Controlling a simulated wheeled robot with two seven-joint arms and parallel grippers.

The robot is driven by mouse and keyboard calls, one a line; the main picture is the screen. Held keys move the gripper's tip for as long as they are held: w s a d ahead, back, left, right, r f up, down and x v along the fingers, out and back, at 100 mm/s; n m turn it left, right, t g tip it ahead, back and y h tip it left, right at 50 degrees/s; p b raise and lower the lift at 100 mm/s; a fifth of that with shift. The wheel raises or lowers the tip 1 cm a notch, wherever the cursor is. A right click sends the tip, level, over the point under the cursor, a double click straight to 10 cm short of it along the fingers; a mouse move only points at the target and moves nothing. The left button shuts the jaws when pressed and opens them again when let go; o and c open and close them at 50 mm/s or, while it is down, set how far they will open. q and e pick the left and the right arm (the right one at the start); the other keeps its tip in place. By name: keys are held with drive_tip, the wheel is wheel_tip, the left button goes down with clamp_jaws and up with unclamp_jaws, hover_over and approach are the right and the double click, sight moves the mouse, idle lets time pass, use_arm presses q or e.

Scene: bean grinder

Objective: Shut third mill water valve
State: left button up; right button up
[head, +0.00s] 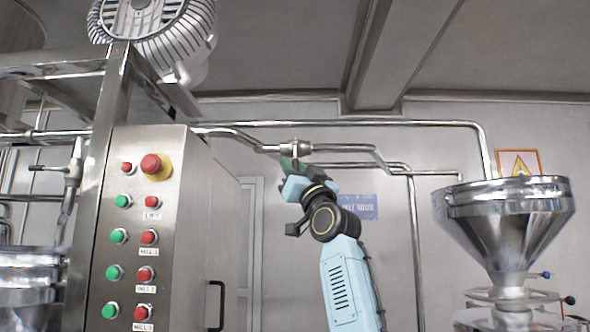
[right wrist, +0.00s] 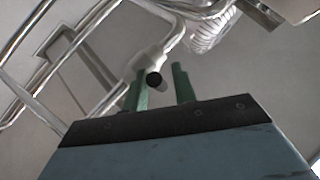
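The water valve (head: 295,148) is a metal fitting on the overhead pipe right of the control cabinet. In the right wrist view the valve body (right wrist: 151,62) shows with a dark round handle end (right wrist: 153,79). My right gripper (head: 289,165) is raised just below the valve in the head view. In the right wrist view, the green fingers of this gripper (right wrist: 161,75) stand apart. The handle end appears between them, close to the left finger; whether they touch I cannot tell. My left gripper is not in view.
A steel control cabinet (head: 192,220) with red and green buttons stands left of my right arm. Metal pipes (head: 440,123) run along the wall and ceiling. A steel hopper (head: 505,215) stands at right, with a ribbed motor (head: 155,35) above left. The wall between cabinet and hopper is open.

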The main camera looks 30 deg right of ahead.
drive_tip(key=shift+o, duration=0.5)
drive_tip(key=shift+f, duration=0.1)
drive_tip(key=shift+s+f, duration=0.1)
drive_tip(key=shift+s, duration=0.05)
drive_tip(key=b+v, duration=0.5)
drive_tip(key=v, duration=0.8)
